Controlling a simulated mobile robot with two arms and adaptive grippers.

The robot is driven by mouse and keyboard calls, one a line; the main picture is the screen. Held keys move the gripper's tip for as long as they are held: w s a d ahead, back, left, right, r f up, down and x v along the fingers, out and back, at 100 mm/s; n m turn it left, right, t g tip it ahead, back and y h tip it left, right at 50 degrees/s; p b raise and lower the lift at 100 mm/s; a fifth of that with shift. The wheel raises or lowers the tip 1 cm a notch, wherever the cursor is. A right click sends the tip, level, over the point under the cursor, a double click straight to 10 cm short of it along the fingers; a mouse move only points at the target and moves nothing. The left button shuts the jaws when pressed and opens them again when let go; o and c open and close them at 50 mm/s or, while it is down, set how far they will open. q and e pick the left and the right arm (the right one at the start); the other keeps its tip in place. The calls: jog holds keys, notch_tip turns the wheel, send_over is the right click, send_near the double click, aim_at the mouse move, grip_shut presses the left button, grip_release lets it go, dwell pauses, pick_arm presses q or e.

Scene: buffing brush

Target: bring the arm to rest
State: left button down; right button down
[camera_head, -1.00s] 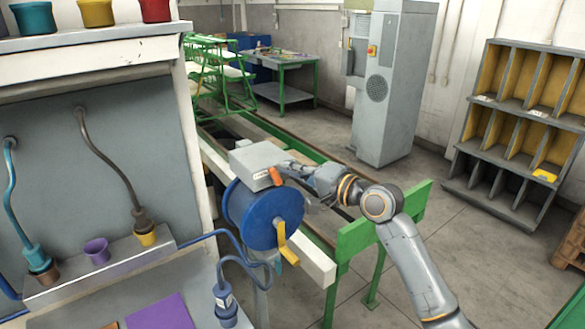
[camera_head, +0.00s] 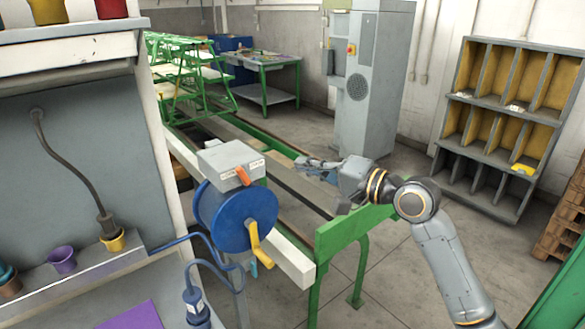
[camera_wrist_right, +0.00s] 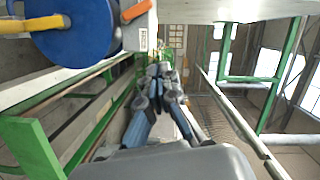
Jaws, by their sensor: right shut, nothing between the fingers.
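My right arm comes in from the lower right in the head view. Its gripper (camera_head: 309,164) points left and is shut and empty, above the green-framed rail line. It stands to the right of the grey box with the orange lever (camera_head: 231,161), with a gap between them. In the right wrist view the gripper's fingers (camera_wrist_right: 160,83) are close together with nothing between them. My left gripper does not show in either view.
A blue cable reel (camera_head: 237,217) with a yellow crank sits below the grey box. A green end frame (camera_head: 347,236) stands beneath my right arm. A grey cabinet (camera_head: 372,85) and a shelf rack (camera_head: 487,150) stand behind. Floor between them is clear.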

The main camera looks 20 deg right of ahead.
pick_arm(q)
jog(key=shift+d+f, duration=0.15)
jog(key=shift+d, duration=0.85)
pick_arm(e)
jog(key=shift+s+d+r, duration=0.1)
jog(key=shift+s, duration=0.15)
